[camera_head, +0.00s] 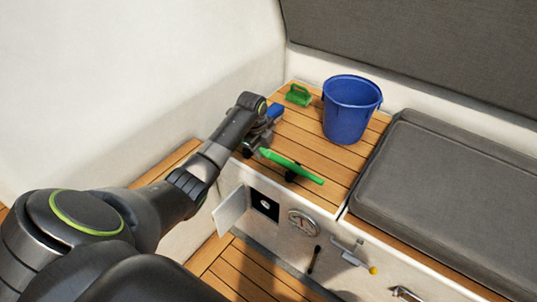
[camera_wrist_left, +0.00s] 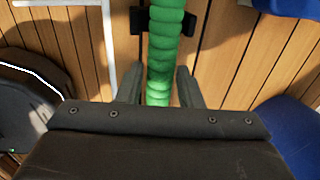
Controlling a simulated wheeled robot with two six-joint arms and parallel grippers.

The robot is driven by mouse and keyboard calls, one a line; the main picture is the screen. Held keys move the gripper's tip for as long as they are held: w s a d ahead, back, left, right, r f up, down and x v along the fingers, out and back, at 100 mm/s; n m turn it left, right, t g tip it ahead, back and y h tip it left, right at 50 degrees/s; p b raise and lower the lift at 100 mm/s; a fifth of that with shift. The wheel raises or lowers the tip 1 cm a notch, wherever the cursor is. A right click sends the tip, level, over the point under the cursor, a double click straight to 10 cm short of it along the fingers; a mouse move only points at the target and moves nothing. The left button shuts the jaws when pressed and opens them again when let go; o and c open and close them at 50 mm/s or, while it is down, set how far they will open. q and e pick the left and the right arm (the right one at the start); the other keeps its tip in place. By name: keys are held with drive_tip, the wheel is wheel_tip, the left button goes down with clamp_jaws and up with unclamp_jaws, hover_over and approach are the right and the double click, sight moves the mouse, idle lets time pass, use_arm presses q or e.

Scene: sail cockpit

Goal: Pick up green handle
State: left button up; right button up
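The green handle (camera_head: 295,167) is a long bar lying on the wooden bench top, with a dark mount under it. In the left wrist view the green handle (camera_wrist_left: 163,45) is ribbed and runs upward from between my fingers, with a black bracket behind it. My left gripper (camera_head: 258,143) is at the handle's left end. In the wrist view the left gripper (camera_wrist_left: 159,88) has its two fingers apart, one on each side of the handle, with small gaps showing. The handle's near end is partly hidden by the gripper body. My right gripper is not in view.
A blue bucket (camera_head: 350,112) and a green brush-like object (camera_head: 298,95) stand behind on the bench. A small blue object (camera_head: 275,112) is close to my gripper. A grey cushion (camera_head: 450,190) lies at the right. An open white hatch door (camera_head: 230,210) is below the bench edge.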

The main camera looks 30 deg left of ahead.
use_arm(q)
clamp_jaws()
